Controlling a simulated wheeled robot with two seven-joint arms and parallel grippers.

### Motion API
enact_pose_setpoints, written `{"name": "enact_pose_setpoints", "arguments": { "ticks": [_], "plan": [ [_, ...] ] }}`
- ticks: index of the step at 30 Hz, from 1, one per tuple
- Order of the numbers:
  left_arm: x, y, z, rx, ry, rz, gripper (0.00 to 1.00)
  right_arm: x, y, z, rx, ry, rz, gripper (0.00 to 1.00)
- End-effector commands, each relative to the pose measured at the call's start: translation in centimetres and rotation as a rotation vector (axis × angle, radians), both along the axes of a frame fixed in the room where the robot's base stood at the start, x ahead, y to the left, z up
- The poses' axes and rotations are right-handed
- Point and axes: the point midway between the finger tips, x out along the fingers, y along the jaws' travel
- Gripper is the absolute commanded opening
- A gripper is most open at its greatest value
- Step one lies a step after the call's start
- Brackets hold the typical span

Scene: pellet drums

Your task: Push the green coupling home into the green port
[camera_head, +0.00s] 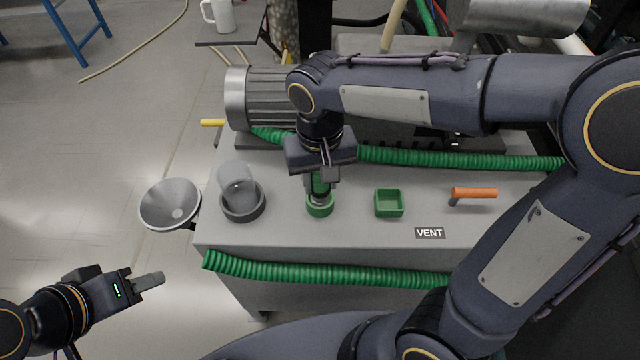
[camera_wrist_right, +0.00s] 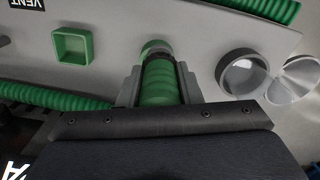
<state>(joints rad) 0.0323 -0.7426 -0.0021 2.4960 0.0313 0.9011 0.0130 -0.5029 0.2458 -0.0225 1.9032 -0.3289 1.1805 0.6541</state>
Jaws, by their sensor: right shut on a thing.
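The green coupling (camera_wrist_right: 160,85) is a ribbed green cylinder with a dark collar, held between the fingers of my right gripper (camera_head: 321,180). The right gripper points down over the grey cabinet top, and it also shows in the right wrist view (camera_wrist_right: 158,92). The round green port (camera_head: 320,209) lies directly below the coupling in the head view. The coupling's end meets or enters the port's ring; how deep it sits I cannot tell. My left gripper (camera_head: 150,281) is off to the lower left, away from the cabinet, and its finger opening is unclear.
A square green socket (camera_head: 389,203) is right of the port, then an orange-handled lever (camera_head: 474,193) and a VENT label (camera_head: 430,233). A clear cup in a grey ring (camera_head: 242,205) and a metal funnel (camera_head: 170,204) are left. Green hoses (camera_head: 330,274) run along the front and back.

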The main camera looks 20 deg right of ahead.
Motion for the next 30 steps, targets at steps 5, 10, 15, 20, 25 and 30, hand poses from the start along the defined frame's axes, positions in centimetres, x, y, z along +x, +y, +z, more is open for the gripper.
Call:
{"name": "enact_pose_setpoints", "arguments": {
  "ticks": [5,10,15,20,25,30],
  "plan": [
    [0.0,0.0,0.0,0.000,0.000,0.000,0.36,1.9,-0.6,-2.4,-0.001,0.001,-0.001,0.05],
    [0.0,0.0,0.0,0.000,0.000,0.000,0.36,2.7,-0.8,-3.4,-0.001,0.000,-0.001,0.05],
    [0.0,0.0,-0.2,0.000,0.000,0.000,0.36,3.1,-0.9,-6.0,-0.002,0.003,0.001,0.05],
    [0.0,0.0,-0.3,0.000,0.000,0.000,0.36,3.1,-0.8,-7.0,0.001,-0.001,0.001,0.05],
    [0.0,0.0,-0.3,0.000,0.000,0.000,0.36,3.1,-0.8,-6.9,0.001,-0.002,0.000,0.05],
    [0.0,0.0,-0.7,0.000,0.000,0.000,0.36,3.1,-0.8,-7.4,0.001,-0.002,0.000,0.05]
  ]
}}
